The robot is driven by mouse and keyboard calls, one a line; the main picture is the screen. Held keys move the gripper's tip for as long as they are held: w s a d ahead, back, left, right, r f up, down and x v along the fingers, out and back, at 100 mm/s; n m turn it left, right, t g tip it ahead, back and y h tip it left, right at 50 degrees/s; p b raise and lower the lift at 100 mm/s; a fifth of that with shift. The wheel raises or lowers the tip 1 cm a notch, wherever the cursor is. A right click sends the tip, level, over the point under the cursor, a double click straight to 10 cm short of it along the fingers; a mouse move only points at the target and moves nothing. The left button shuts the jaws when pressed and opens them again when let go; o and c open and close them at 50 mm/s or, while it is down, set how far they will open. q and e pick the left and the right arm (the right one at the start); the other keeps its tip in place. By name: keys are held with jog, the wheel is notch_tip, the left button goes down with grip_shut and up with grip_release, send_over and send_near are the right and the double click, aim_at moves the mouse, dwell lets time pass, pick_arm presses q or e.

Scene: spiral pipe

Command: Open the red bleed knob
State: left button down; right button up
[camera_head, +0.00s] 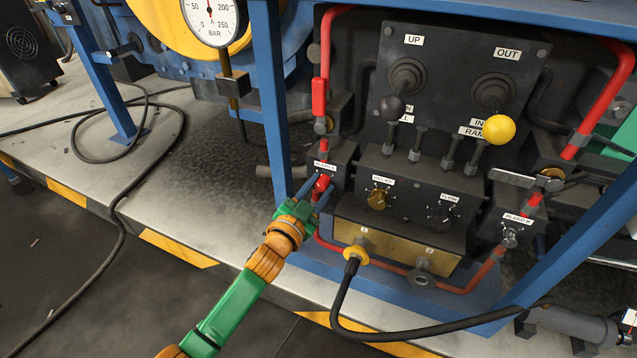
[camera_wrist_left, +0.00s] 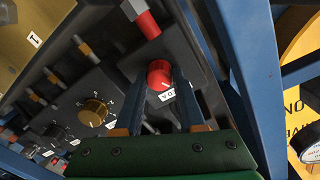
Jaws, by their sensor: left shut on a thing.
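The red bleed knob (camera_head: 321,184) sits on a small dark block at the left of the control panel, under a white label (camera_head: 325,168). In the left wrist view the round red knob (camera_wrist_left: 159,75) is between the fingertips, with a light mark on its face. My left gripper (camera_head: 318,188) reaches it from below left in the head view, and its two blue fingers (camera_wrist_left: 158,82) are closed on the knob's sides. The fingers partly cover the knob in the head view. My right gripper is not in view.
A brass knob (camera_head: 378,199) and a black knob (camera_head: 441,215) sit on the panel to the right. A grey bleed knob (camera_head: 509,237) is at far right. Black and yellow (camera_head: 499,129) lever balls stand above. A blue frame post (camera_head: 271,100) rises close to my left gripper.

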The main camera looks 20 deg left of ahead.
pick_arm(q)
jog(key=m+p, duration=0.1)
jog(key=m, duration=0.2)
jog(key=shift+m, duration=0.4)
jog(key=m+p, duration=0.1)
jog(key=m, duration=0.3)
jog(key=shift+d, duration=0.1)
jog(key=m, duration=0.3)
jog(key=shift+m+p, duration=0.3)
jog(key=shift+p, duration=0.05)
jog(key=shift+f+m+y, duration=0.1)
jog(key=shift+m+y, duration=0.2)
jog(key=shift+m, duration=1)
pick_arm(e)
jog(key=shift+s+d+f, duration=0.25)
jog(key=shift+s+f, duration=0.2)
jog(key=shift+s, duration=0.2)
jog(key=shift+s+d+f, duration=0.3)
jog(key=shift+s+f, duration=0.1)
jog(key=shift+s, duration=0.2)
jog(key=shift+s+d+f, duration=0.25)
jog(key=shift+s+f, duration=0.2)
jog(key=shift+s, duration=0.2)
pick_arm(q)
jog(key=c, duration=0.5)
grip_release()
